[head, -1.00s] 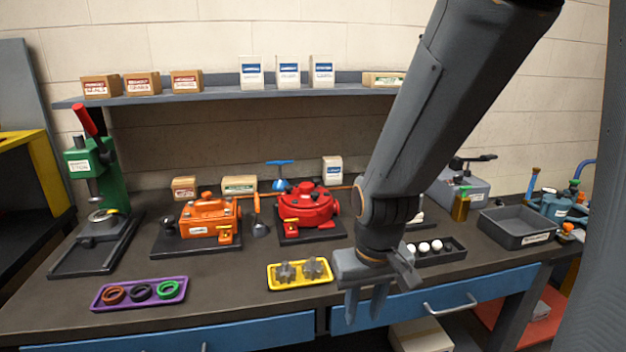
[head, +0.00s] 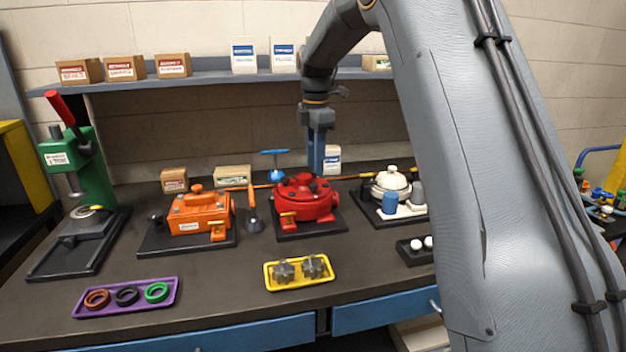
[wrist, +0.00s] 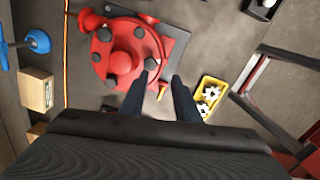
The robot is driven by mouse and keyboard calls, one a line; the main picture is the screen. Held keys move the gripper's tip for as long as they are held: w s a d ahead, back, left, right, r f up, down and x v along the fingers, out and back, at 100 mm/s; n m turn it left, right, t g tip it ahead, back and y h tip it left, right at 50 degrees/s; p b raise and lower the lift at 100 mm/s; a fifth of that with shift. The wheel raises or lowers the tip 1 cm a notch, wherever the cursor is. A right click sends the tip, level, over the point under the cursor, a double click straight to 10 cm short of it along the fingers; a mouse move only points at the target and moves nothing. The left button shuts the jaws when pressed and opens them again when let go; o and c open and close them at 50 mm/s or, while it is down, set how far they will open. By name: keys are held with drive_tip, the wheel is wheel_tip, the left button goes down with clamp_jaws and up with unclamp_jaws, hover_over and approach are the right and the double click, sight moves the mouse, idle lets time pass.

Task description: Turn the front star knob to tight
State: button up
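The red round housing (head: 303,198) stands on a dark base plate on the bench, with several small dark knobs on its top. In the wrist view the red housing (wrist: 125,62) is seen from above, with a raised red centre and dark knobs around it. One dark knob (wrist: 150,64) lies close to the left fingertip. I cannot tell contact, nor read any tight marking. My gripper (head: 316,168) points down above the housing in the head view.
A yellow tray (head: 269,278) with grey toothed parts lies in front of the housing. An orange device (head: 200,213) is left of it. A blue T-handled tool (head: 275,168) stands behind. A white pot (head: 391,180) stands at right. Bare bench lies between the trays.

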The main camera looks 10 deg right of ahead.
sight(313, 185)
drive_tip(key=shift+w+r+n, duration=0.3)
drive_tip(key=shift+w+n, duration=0.15)
drive_tip(key=shift+w, duration=0.1)
drive_tip(key=shift+w+r+n, duration=0.25)
drive_tip(key=shift+w+n, duration=0.2)
drive_tip(key=shift+w, duration=0.05)
drive_tip(key=shift+w+f, duration=0.1)
wheel_tip(313, 185, down, 7)
drive_tip(key=shift+f+p, duration=0.2)
drive_tip(key=shift+p, duration=0.95)
clamp_jaws()
